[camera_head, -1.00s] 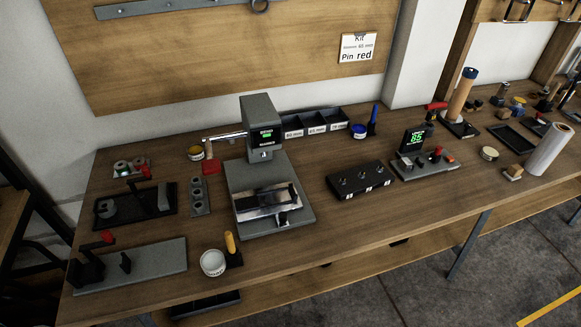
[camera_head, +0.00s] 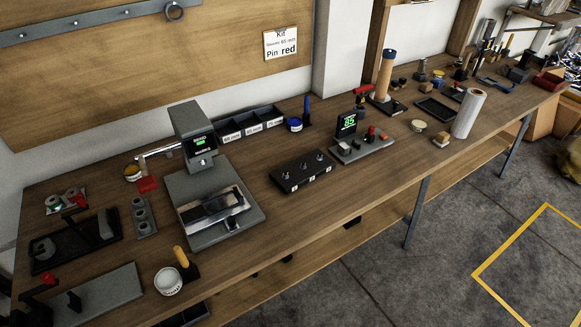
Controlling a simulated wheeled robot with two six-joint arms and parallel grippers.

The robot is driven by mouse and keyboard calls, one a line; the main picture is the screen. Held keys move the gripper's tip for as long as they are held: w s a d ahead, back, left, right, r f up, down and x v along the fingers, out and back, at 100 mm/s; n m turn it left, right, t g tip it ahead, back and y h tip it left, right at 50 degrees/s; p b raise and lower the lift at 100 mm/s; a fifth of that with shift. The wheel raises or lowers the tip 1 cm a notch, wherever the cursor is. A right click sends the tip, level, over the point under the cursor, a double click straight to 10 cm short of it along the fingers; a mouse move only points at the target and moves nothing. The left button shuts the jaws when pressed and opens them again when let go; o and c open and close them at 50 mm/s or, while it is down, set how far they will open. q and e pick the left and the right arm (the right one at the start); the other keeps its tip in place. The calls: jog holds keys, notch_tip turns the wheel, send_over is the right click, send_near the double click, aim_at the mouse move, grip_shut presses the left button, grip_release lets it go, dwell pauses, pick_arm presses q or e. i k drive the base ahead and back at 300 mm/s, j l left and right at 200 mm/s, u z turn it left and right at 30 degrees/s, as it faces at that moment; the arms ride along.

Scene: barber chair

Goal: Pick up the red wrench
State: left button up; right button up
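I cannot make out a red wrench for certain in the head view. Several red parts show on the long wooden workbench (camera_head: 330,210). A red-topped tool (camera_head: 362,90) stands upright behind the device with the green "85" display (camera_head: 347,122). A red handle end (camera_head: 147,184) sits on the lever of the grey press (camera_head: 208,190). A red container (camera_head: 549,81) is at the far right, too small to read in detail. Neither of my grippers is in view.
A black block with knobs (camera_head: 302,172), black bins (camera_head: 250,124), a white roll (camera_head: 468,113) and a white cup (camera_head: 168,281) stand on the bench. Bare wood runs along its front edge. Open floor (camera_head: 440,260) with a yellow line lies at the lower right.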

aim_at(361, 99)
jog(key=l+u, duration=0.15)
jog(key=u, duration=0.3)
jog(key=l+u, duration=0.15)
jog(key=u, duration=0.25)
jog(key=l+u, duration=0.15)
jog(key=l, duration=0.25)
jog(key=k+l+u, duration=0.15)
jog(key=l, duration=0.2)
jog(key=k+l+u, duration=0.2)
jog(key=l, duration=0.2)
jog(key=l+u, duration=0.15)
jog(key=l, duration=0.2)
jog(key=k+l+u, duration=0.15)
jog(key=l, duration=0.2)
jog(key=k+l+u, duration=0.15)
jog(key=k+l, duration=0.05)
jog(key=l, duration=0.1)
